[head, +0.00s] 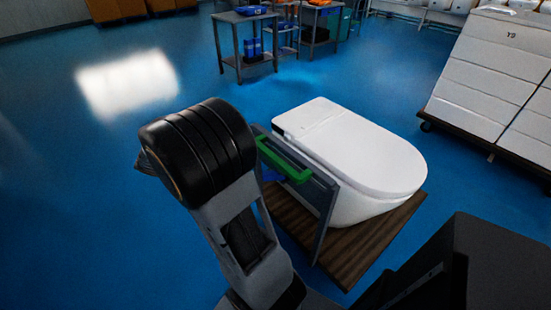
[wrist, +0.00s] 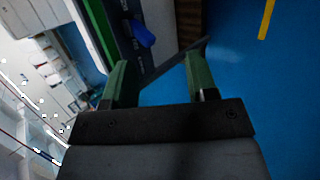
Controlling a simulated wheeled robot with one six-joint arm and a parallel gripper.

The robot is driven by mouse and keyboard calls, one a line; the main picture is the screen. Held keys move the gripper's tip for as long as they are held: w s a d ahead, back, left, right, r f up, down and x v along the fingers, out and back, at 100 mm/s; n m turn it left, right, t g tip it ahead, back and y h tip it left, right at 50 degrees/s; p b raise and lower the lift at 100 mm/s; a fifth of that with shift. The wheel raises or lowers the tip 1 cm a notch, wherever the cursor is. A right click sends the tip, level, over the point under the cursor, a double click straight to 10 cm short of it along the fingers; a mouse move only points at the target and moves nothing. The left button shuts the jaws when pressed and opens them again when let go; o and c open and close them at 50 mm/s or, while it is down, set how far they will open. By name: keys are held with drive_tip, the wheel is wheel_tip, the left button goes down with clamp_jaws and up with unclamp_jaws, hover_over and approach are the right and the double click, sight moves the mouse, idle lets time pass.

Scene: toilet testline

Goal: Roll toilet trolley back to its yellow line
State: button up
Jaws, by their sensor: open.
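The toilet trolley has a brown wooden deck (head: 375,245) with a grey upright panel (head: 325,215) and a green handle (head: 285,160) at its near left side. A white toilet (head: 365,150) with its lid down sits on the deck. In the wrist view my gripper (wrist: 158,62) is open and empty, with its two green fingers apart. The green handle (wrist: 98,30) lies left of the fingers, not between them; the panel's edge crosses just beyond them. A yellow line (wrist: 267,18) is on the floor at the upper right of the wrist view. My arm hides the gripper in the head view.
A pallet of white boxes (head: 495,80) stands on a dark dolly at the right. Grey tables (head: 245,45) with blue bins stand at the back. Orange boxes (head: 115,10) are at the back left. The blue floor (head: 80,210) left of the trolley is clear.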

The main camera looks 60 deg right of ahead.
sight(275, 160)
drive_tip(key=w+d+f+m+g+h, duration=0.25)
drive_tip(key=d+g+h, duration=0.25)
drive_tip(key=d, duration=0.7)
drive_tip(key=x, duration=0.4)
drive_tip(key=p+x, duration=0.1)
drive_tip(key=x, duration=0.9)
drive_tip(key=shift+f+p, duration=0.35)
drive_tip(key=shift+f, duration=0.05)
drive_tip(key=shift+w, duration=0.1)
clamp_jaws()
